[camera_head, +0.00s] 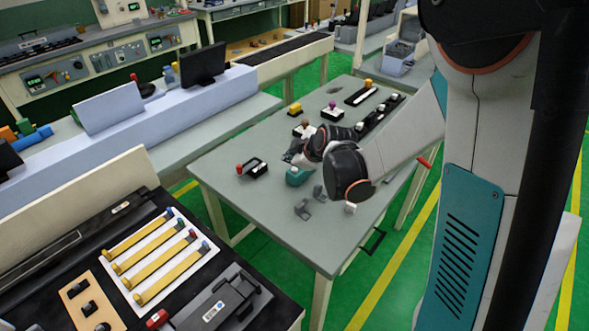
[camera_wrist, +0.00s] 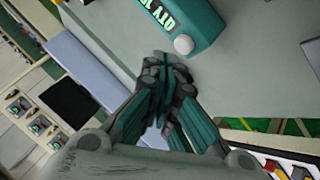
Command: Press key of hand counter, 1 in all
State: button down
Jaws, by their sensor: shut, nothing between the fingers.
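The hand counter, a teal box (camera_wrist: 188,18) with a lit display, is at the top of the wrist view. Its round white key (camera_wrist: 184,45) is on the end nearest my fingers. In the head view a teal box (camera_head: 298,177) that looks like the counter sits on the grey-green table, just below my gripper (camera_head: 291,155); its key cannot be made out there. My gripper (camera_wrist: 165,62) is shut and empty. In the wrist view its tips are just below and left of the key, and a gap shows between them. The height of the tips above the table is hard to tell.
On the table (camera_head: 240,190) are a black box with a red knob (camera_head: 252,168), grey clips (camera_head: 303,209), a small white piece (camera_head: 350,208), and a yellow-topped block (camera_head: 294,109). A black strip of parts (camera_head: 380,115) lies behind my arm.

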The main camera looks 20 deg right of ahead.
aim_at(292, 171)
jog(key=shift+f, duration=0.1)
jog(key=shift+f+b, duration=0.3)
jog(key=shift+b, duration=0.1)
jog(key=shift+f+b, duration=0.45)
dwell(0.6)
jog(key=shift+r, duration=0.15)
jog(key=shift+r+p, duration=0.65)
jog(key=shift+r, duration=0.1)
jog(key=shift+r+p, duration=1.75)
jog(key=shift+r, duration=0.75)
